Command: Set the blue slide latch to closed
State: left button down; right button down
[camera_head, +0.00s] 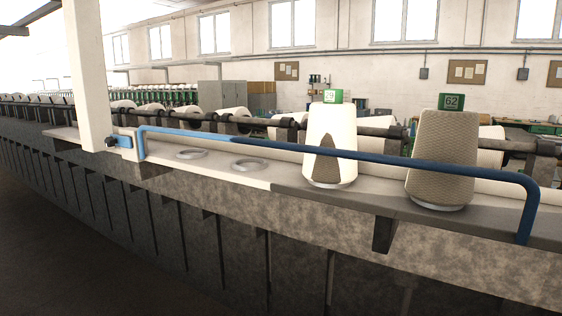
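The blue slide latch (123,139) is a small blue piece with a dark knob at its left end. It sits at the left end of the blue rail (345,158), by a pale bracket, just right of the white post (91,80). It is small in the picture, and I cannot tell whether its bolt is engaged. Neither of my grippers is in view.
A pale cone (318,133) with a dark triangular patch and a grey-brown cone (440,145) stand on the ledge behind the rail. Two empty rings (192,154) lie left of them. Open dark floor (60,270) is at lower left.

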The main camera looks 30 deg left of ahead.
aim_at(119, 140)
jog(key=u, duration=1.8)
